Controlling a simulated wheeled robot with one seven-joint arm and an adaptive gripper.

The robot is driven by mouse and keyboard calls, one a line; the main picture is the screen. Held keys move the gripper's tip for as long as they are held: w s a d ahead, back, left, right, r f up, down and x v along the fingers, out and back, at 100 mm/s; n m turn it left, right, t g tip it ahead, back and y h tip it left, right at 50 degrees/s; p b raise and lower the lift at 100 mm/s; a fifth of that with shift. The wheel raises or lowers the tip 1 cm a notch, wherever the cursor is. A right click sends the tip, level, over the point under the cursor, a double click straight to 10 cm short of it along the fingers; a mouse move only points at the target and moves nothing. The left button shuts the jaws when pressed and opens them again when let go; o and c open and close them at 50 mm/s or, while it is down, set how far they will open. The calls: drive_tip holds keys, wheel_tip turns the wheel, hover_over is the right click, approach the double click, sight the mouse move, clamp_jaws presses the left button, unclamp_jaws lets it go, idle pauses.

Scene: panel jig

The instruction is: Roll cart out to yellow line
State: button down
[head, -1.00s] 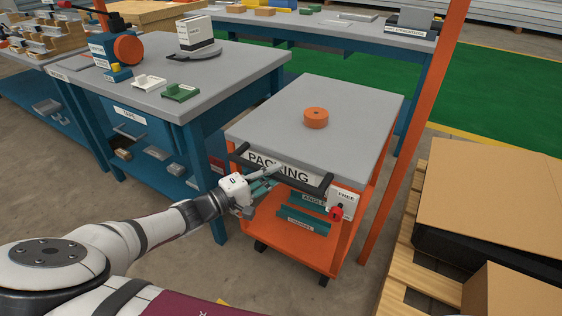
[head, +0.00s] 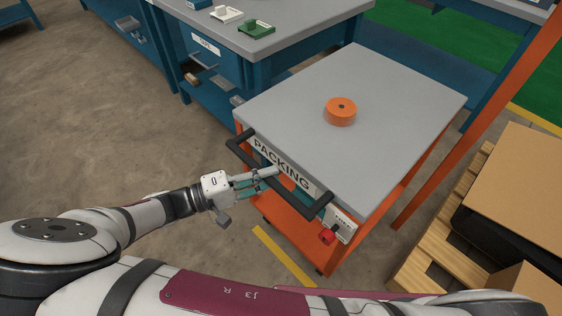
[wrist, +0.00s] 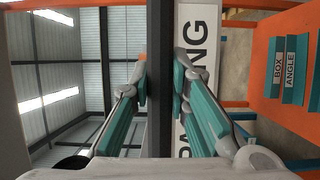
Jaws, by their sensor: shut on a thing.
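The cart (head: 400,85) has a grey top, an orange frame and a PACKING label (head: 283,166) on its near side. Its black push handle (head: 314,206) runs along that side. My gripper (head: 267,178) is shut on the handle near its middle. In the wrist view the dark handle bar (wrist: 160,60) passes between the two teal fingers (wrist: 160,85). The yellow line (head: 283,256) is on the floor just in front of the cart's lower near edge. Part of the line is hidden by my arm.
An orange roll (head: 340,111) sits on the cart top. A red knob (head: 327,237) is at the cart's near right corner. A pallet with cardboard boxes (head: 515,190) stands close on the right, beside an orange post (head: 480,125). A blue workbench (head: 270,42) is behind left. Floor at left is clear.

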drive_tip(key=shift+s+a, duration=0.45)
drive_tip(key=shift+s, duration=0.1)
drive_tip(key=c, duration=1.5)
unclamp_jaws()
drive_tip(key=shift+a, duration=0.1)
drive_tip(key=v, duration=1.2)
